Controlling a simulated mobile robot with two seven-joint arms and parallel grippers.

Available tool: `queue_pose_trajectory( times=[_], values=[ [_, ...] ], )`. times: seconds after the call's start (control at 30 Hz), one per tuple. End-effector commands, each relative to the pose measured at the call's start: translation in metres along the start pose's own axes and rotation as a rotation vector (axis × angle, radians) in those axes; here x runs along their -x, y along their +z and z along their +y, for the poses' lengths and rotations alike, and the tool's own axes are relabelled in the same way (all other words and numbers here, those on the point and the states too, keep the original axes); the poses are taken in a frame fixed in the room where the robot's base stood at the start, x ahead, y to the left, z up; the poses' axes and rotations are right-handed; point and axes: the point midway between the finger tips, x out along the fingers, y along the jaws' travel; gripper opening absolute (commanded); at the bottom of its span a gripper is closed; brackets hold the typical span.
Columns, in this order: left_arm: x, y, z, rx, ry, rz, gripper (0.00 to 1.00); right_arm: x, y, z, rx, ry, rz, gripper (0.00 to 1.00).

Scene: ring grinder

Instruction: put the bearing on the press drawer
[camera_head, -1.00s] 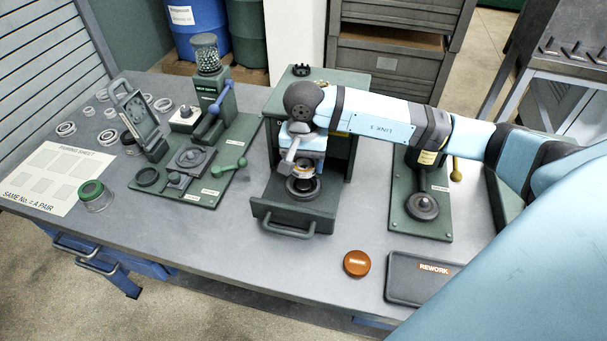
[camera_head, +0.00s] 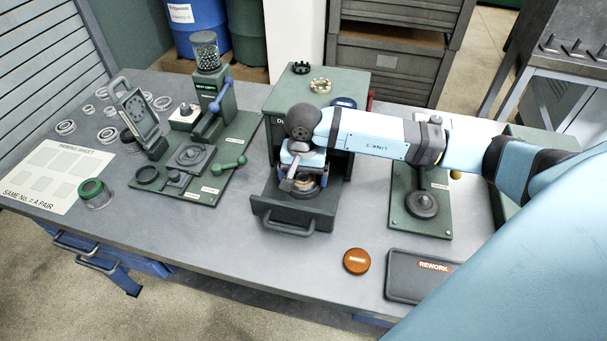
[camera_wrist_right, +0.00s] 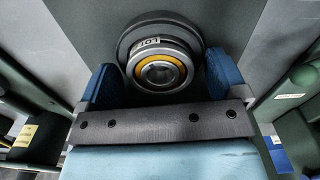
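The bearing (camera_wrist_right: 161,68), a steel ring with a yellow-orange band and a lettered side, shows in the right wrist view over a dark round seat (camera_wrist_right: 124,40). In the head view the bearing (camera_head: 309,192) is partly hidden under my right gripper (camera_head: 303,182), low over the pulled-out press drawer (camera_head: 284,213). In the wrist view the blue fingers of my right gripper (camera_wrist_right: 162,82) stand on both sides of the bearing, with a narrow gap at each side. They look open. My left gripper is not in view.
An orange disc (camera_head: 357,261) and the dark rework tray (camera_head: 405,274) lie to the front right. A green fixture plate (camera_head: 205,193) stands left. Bare table lies before the drawer.

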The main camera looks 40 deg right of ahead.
Motion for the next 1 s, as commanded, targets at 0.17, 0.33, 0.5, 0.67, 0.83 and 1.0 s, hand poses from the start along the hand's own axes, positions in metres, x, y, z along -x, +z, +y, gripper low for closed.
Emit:
queue_pose_trajectory(
  times=[0.17, 0.33, 0.5, 0.67, 0.83, 1.0],
  values=[
    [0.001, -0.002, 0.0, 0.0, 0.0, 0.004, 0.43, 0.0, 0.0, 0.0, 0.0, 0.0, 0.0, 0.91],
    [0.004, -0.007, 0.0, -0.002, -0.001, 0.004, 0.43, 0.006, 0.0, 0.0, 0.0, -0.001, 0.0, 0.91],
    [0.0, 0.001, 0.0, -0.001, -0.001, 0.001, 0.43, 0.031, -0.001, 0.0, 0.001, -0.003, 0.004, 0.91],
    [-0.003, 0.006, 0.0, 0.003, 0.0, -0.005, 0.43, 0.067, -0.001, -0.001, 0.001, -0.004, 0.004, 0.91],
    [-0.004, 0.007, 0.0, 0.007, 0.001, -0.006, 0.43, 0.1, -0.001, 0.0, 0.001, -0.003, 0.003, 0.91],
    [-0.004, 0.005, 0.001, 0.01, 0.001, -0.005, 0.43, 0.119, -0.001, -0.001, 0.0, -0.002, 0.001, 0.91]
  ],
)
